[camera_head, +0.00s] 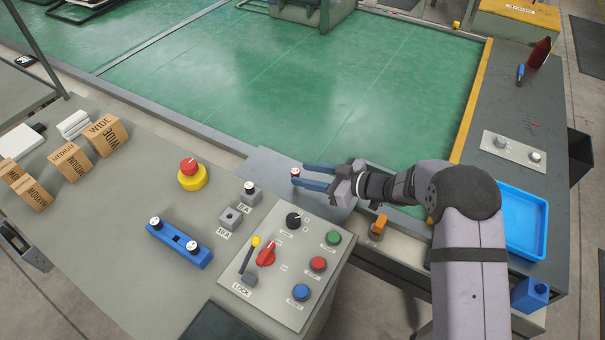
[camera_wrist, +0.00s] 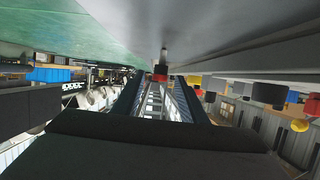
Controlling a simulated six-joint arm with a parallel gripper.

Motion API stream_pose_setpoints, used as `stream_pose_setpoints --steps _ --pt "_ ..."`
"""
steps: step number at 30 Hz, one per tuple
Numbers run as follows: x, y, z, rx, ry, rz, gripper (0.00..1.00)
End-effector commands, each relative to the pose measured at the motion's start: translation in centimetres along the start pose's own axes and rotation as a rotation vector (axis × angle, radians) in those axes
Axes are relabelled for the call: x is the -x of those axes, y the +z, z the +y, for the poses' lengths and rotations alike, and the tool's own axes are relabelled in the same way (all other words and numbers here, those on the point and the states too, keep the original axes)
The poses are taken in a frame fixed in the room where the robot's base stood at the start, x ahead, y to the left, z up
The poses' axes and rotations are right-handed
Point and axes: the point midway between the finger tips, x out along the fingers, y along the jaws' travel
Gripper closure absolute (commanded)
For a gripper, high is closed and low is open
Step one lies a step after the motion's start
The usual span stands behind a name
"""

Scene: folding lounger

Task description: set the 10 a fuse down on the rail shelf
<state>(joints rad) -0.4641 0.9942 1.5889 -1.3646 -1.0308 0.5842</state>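The 10 A fuse (camera_head: 295,173), small with a red band and a pale top, stands upright on the grey rail shelf (camera_head: 262,160). My gripper (camera_head: 303,176) is open, its two blue fingers pointing left and spread on either side of the fuse's line. The fuse sits at or just past the fingertips, with a gap on both sides. In the wrist view the scene is upside down: the fuse (camera_wrist: 161,70) meets the grey shelf surface (camera_wrist: 215,22) above, between the open fingers (camera_wrist: 160,88).
A control panel (camera_head: 325,285) with knobs and buttons is in front. Beside it are an empty fuse socket (camera_head: 231,217), a filled socket (camera_head: 250,193), a blue holder (camera_head: 176,244) with two fuses and a red emergency button (camera_head: 189,167). Green floor (camera_head: 290,90) lies behind.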

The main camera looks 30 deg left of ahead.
Motion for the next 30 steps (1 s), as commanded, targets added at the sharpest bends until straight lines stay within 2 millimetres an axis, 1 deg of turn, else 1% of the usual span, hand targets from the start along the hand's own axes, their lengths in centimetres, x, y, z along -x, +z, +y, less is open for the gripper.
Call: stream_pose_setpoints --steps 3,10,14,20,22,23,26,29,30 --pt "1.8 0.1 0.1 0.000 0.003 0.001 0.61" --pt "4.5 0.0 0.1 0.000 0.001 0.002 0.61" --pt "5.2 0.0 0.0 0.000 0.000 0.000 0.61" --pt "5.3 0.0 -0.1 0.000 -0.001 0.000 0.61" --pt "5.5 -0.1 0.2 0.000 0.010 -0.002 0.61" --pt "5.6 -0.2 0.5 -0.001 0.021 -0.005 0.61" --pt "6.7 -0.5 2.1 -0.003 0.093 -0.028 0.61" --pt "9.1 -0.9 4.9 -0.017 0.226 -0.074 0.61" --pt "10.5 -0.9 6.2 -0.027 0.294 -0.102 0.61"
